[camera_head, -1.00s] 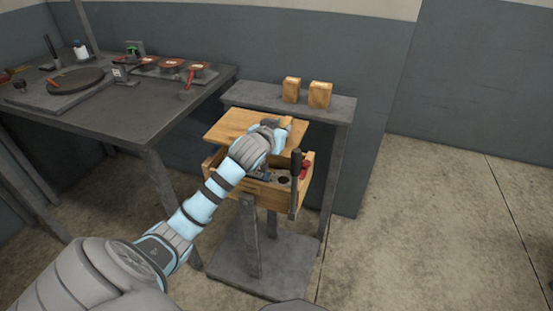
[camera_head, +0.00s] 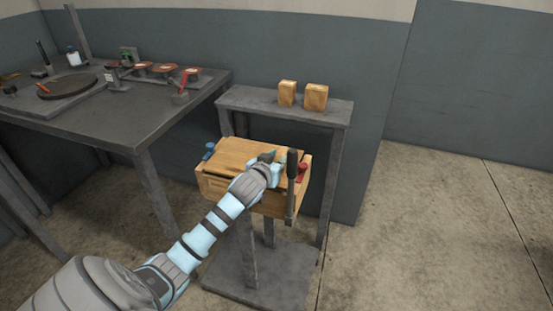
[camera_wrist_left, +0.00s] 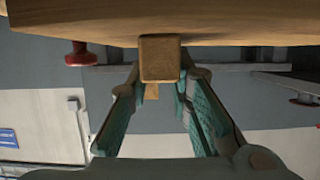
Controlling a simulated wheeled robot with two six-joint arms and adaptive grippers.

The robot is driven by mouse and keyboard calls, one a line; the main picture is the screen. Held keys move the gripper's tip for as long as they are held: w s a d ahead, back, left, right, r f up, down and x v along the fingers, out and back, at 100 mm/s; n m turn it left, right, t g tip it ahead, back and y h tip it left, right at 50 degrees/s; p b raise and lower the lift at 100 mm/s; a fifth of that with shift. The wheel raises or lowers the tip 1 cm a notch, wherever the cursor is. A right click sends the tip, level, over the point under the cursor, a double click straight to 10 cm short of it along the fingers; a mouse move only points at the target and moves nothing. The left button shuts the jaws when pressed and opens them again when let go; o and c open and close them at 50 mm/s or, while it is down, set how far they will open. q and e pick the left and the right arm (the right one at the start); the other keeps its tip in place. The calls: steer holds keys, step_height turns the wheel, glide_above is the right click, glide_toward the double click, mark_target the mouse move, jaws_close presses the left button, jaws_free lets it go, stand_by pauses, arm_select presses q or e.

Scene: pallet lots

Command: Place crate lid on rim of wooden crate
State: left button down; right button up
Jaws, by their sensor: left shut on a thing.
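The crate lid (camera_head: 225,153) is a flat wooden panel. In the head view it lies over the top of the wooden crate (camera_head: 215,187), nearly level, and hides the inside. I cannot tell whether it touches the rim all round. My left gripper (camera_head: 270,163) is at the lid's right part, shut on its handle. In the left wrist view the handle block (camera_wrist_left: 160,58) sits between the fingers (camera_wrist_left: 158,88), below the wooden panel (camera_wrist_left: 230,22). My right gripper is not in view.
The crate is on a grey stand with a rear shelf (camera_head: 240,100) holding two wooden blocks (camera_head: 287,93) (camera_head: 316,97). A blue knob (camera_head: 209,150), a red knob (camera_head: 302,171) and a dark-handled tool (camera_head: 291,165) flank the crate. A grey workbench (camera_head: 130,120) stands left.

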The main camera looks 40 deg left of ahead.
arm_select(q)
steer(key=shift+f, duration=0.2)
steer(key=c, duration=1.4)
jaws_free()
steer(key=shift+c, duration=0.2)
steer(key=shift+r, duration=0.1)
steer(key=shift+r, duration=0.4)
steer(key=p+v, duration=0.1)
steer(key=v, duration=0.1)
steer(key=p+v, duration=0.1)
steer(key=v, duration=0.3)
steer(key=shift+w+r+p, duration=0.15)
steer(key=shift+r+p, duration=0.1)
steer(key=shift+p, duration=0.15)
steer(key=p+v, duration=0.1)
steer(key=v, duration=0.5)
steer(key=shift+p, duration=0.3)
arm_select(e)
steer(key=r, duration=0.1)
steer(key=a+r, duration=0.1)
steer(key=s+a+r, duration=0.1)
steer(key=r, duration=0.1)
